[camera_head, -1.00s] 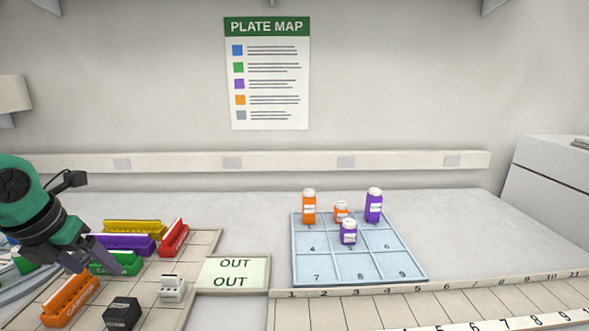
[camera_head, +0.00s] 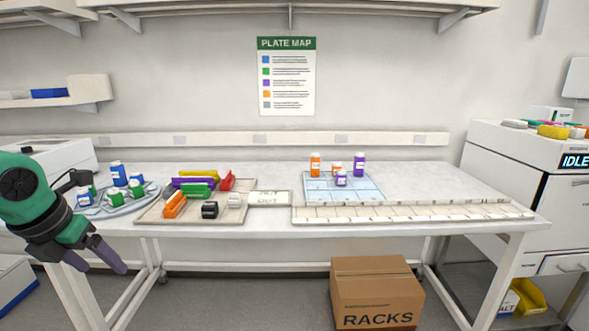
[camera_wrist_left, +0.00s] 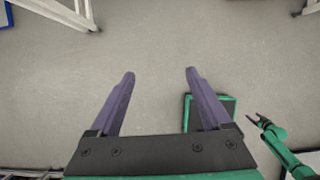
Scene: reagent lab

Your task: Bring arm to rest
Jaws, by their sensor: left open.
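My left gripper (camera_head: 98,266) is at the lower left of the head view, in front of the table's front edge and below the top. Its two purple-grey fingers are apart and hold nothing. In the left wrist view the left gripper (camera_wrist_left: 160,74) is open with bare grey floor between and beyond its fingers. A green arm, which looks like my right one, shows at the right of that view, its small dark gripper (camera_wrist_left: 253,118) too small to read. The right gripper is outside the head view.
The table (camera_head: 420,180) carries a round tray (camera_head: 112,208) of blue and green bottles, a beige tray (camera_head: 150,217) of coloured racks, and a blue grid (camera_head: 350,194) with orange and purple bottles. A cardboard box (camera_head: 376,290) stands on the floor below.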

